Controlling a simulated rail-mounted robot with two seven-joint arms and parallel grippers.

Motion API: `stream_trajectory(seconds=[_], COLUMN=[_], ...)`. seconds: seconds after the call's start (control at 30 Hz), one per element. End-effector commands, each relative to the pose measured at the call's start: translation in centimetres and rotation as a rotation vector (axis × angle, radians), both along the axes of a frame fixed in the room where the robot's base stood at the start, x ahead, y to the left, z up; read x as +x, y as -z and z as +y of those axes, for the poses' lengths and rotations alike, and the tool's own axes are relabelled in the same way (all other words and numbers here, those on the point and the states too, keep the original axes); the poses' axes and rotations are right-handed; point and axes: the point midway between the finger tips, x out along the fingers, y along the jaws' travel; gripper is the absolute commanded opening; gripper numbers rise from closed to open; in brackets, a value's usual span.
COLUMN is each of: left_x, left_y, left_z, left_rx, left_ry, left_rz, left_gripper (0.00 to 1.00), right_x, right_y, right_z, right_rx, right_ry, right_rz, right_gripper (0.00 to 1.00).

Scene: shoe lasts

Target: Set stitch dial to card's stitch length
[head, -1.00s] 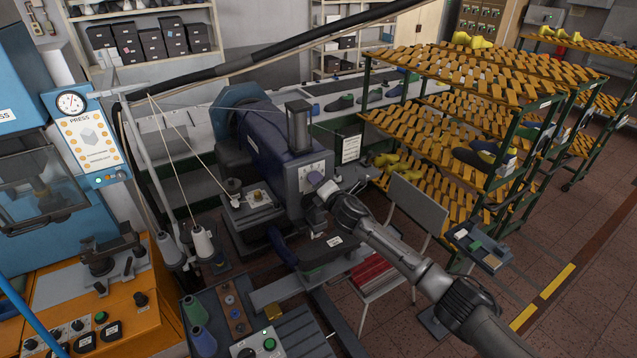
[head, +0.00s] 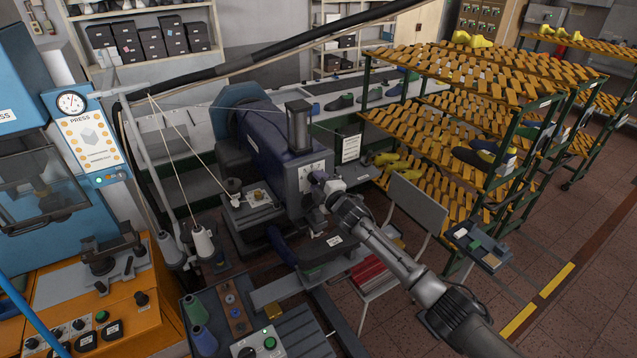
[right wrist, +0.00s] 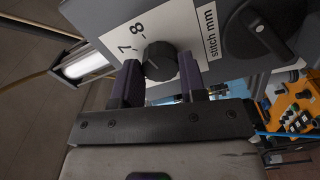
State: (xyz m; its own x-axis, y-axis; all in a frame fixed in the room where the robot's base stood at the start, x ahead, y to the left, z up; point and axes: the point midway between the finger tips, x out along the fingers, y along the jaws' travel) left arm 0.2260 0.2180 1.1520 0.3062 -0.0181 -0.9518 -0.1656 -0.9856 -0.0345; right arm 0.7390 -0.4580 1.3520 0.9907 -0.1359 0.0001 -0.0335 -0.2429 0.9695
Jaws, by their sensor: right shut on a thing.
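The stitch dial (right wrist: 160,60) is a small black ribbed knob on a white scale plate (right wrist: 205,22). The plate reads "stitch mm", and the figures 7 and 8 show beside the knob. My right gripper (right wrist: 159,80) is shut on the dial, with a dark finger on each side of it. I cannot make out where the dial points. In the head view, my right gripper (head: 319,180) is at the front plate of the dark blue stitching machine (head: 265,130) and hides the dial.
A chair (head: 417,207) and a wooden-slatted shoe rack (head: 440,90) stand right of the machine. An orange bench (head: 130,325) and blue press (head: 60,220) are at left.

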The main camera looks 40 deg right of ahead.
Motion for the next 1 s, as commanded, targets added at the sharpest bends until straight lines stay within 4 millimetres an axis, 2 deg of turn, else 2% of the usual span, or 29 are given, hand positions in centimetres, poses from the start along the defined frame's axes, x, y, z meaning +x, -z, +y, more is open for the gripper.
stream_trajectory(seconds=[0.63,0.67,0.9,1.0], left_x=[0.00,0.00,0.00,0.00], left_y=[-0.03,-0.03,-0.03,-0.03], left_z=[0.00,0.00,-0.01,-0.01], left_rx=[0.000,0.000,0.000,0.000], left_ry=[0.000,0.000,0.000,0.000], left_rz=[0.000,0.000,0.000,0.000], left_gripper=[0.43,0.43,0.43,0.43], right_x=[0.01,0.01,0.00,0.00], right_y=[-0.02,-0.02,-0.02,-0.01], right_z=[0.05,0.05,0.04,0.03], right_rx=[0.046,0.046,0.044,0.044], right_ry=[-0.001,-0.001,-0.001,0.000], right_rz=[-0.006,-0.006,-0.006,-0.006], right_gripper=[0.15,0.39,0.62,0.64])
